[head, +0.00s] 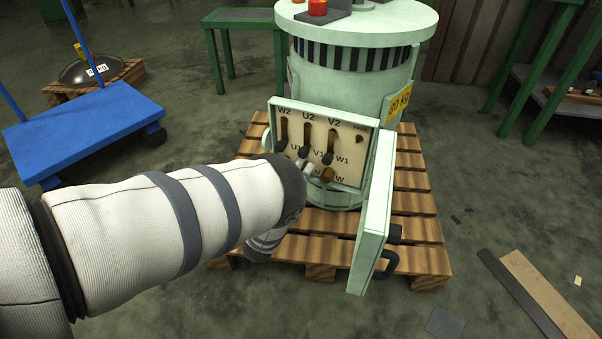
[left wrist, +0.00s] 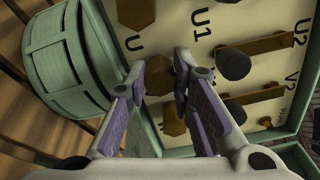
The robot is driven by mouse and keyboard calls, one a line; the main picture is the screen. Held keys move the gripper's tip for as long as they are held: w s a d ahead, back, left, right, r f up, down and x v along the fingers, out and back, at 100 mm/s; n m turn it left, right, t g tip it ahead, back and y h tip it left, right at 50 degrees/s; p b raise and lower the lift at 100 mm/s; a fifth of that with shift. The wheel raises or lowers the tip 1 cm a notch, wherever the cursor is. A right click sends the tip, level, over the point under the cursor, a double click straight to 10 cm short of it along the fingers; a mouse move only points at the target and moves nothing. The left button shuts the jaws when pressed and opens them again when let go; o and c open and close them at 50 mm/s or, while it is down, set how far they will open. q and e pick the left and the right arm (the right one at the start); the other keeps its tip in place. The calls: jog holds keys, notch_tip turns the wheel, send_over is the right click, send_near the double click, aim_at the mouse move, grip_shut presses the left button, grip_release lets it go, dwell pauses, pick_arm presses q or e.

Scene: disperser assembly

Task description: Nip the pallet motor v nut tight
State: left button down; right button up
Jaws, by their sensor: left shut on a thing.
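The pale green motor (head: 350,85) stands upright on a wooden pallet (head: 413,190). Its terminal box (head: 368,150) faces me, with the cover swung open on the right. My left arm comes in from the left and its wrist hides part of the lower left of the box. My left gripper (head: 306,170) is at the middle post of the bottom row. In the left wrist view my left gripper (left wrist: 171,66) is shut on the brown hex V nut (left wrist: 178,84), between the U nut (left wrist: 135,12) and the W nut (left wrist: 175,122). The V label is hidden. My right gripper is out of view.
The open cover (head: 372,215) stands out close to the right of the terminals. Brown links with dark knobs (left wrist: 235,64) lie beside my fingers. A blue cart (head: 85,125) stands at the left. Flat boards (head: 545,290) lie on the floor at the lower right.

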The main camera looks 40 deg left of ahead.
pick_arm(q)
jog(key=c, duration=1.4)
grip_release()
jog(key=shift+s+a, duration=0.1)
jog(key=v, duration=1.2)
jog(key=shift+s, duration=0.1)
